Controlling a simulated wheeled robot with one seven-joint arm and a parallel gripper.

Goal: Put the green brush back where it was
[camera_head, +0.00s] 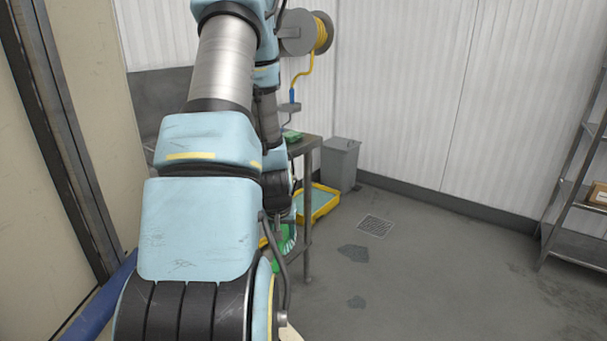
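A small green object (292,135) lies on top of the metal table (305,143), just right of my arm. It may be the green brush, but it is too small and partly covered to tell. Another green shape with white stripes (287,240) shows lower down beside the table leg, mostly hidden behind my arm. My arm fills the left middle of the view and reaches up past the top edge. My gripper is not visible, so what it holds cannot be seen.
A yellow-rimmed tray (326,206) lies on the floor by the table. A grey bin (341,163) stands at the wall, below a yellow hose reel (320,35). A metal shelf (573,245) with a box (598,194) is at right. The floor between is open, with wet patches (354,253) and a drain (375,226).

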